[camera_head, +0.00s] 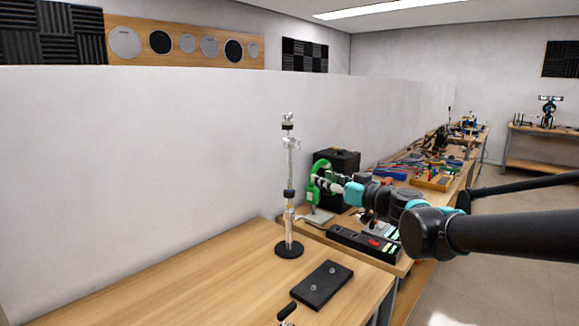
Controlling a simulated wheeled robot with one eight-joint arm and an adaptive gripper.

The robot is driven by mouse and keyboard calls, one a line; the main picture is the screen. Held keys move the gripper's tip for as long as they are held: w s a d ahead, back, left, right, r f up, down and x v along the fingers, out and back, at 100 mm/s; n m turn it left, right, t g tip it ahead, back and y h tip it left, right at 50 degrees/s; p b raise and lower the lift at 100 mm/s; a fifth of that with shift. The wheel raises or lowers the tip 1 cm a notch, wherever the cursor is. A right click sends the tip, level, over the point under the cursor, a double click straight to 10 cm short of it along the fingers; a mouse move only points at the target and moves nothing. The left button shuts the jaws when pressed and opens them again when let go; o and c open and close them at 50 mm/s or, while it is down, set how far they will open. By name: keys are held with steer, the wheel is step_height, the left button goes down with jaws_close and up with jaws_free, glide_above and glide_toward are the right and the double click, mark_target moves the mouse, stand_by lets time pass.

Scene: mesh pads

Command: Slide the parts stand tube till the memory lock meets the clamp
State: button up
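The parts stand (289,220) stands upright on a round black base (289,250) on the front wooden table. Its thin pale tube (290,168) rises from a dark collar (289,193). I cannot tell which fitting is the memory lock and which the clamp. My gripper (317,182) reaches in from the right and appears to end just right of the tube, apart from it in the picture. Its fingers are too small to read.
The table's left part (170,290) is clear; a white partition (150,170) rises behind.

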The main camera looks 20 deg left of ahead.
mark_target(291, 166)
steer(key=x, duration=1.7)
steer(key=shift+a, duration=0.1)
jaws_close()
